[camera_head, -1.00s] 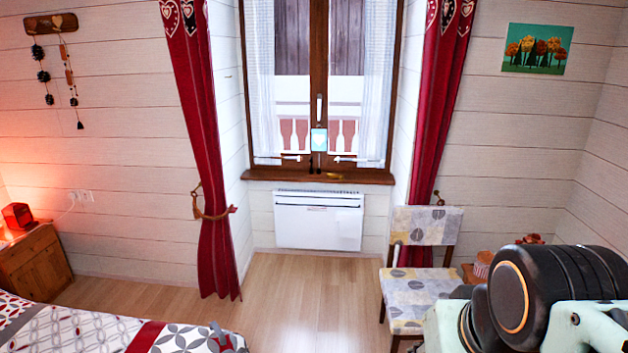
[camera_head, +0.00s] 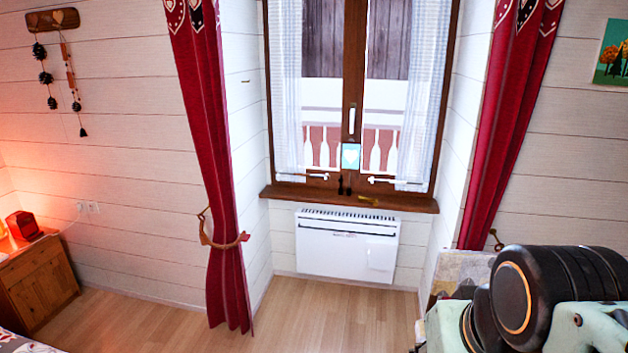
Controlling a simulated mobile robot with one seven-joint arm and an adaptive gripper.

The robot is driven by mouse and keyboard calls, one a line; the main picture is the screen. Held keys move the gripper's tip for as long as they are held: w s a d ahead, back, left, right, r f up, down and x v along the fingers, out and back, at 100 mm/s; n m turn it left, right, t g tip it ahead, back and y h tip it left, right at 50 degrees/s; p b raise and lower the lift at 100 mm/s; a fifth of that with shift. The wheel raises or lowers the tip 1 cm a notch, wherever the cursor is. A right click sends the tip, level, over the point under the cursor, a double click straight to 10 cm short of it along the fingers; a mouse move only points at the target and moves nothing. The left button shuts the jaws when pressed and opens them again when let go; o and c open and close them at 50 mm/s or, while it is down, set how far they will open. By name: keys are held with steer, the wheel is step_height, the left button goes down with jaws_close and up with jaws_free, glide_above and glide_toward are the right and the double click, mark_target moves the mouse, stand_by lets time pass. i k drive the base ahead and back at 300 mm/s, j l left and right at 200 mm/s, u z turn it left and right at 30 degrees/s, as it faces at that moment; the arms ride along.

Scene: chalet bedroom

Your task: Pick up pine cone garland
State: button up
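The pine cone garland (camera_head: 45,77) hangs on the white plank wall at the upper left, with several dark cones on a string. It hangs from a wooden plaque (camera_head: 52,20) with a heart on it. A second string (camera_head: 73,90) with beads and a dark tassel hangs beside it, to the right. My arm shows at the lower right, far from the garland. My gripper is not in view.
A wooden nightstand (camera_head: 38,283) with a glowing red lamp (camera_head: 22,226) stands below the garland. A bed corner (camera_head: 22,345) shows at the lower left. Red curtains (camera_head: 222,170) flank the window above a white heater (camera_head: 346,247). The wooden floor (camera_head: 300,325) is clear. A chair (camera_head: 462,268) is partly hidden by my arm.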

mark_target(46, 77)
steer(key=i+l+u, duration=0.1)
steer(key=i+u, duration=0.35)
steer(key=i, duration=0.65)
steer(key=i+l+u, duration=0.15)
steer(key=i+u, duration=0.25)
steer(key=i, duration=0.7)
steer(key=i+u, duration=0.75)
steer(key=i, duration=0.15)
steer(key=i+u, duration=0.35)
steer(key=i+l+u, duration=0.15)
steer(key=i+u, duration=0.2)
steer(key=k, duration=0.35)
steer(key=k+j+u, duration=0.1)
steer(key=u, duration=0.4)
steer(key=i, duration=1.1)
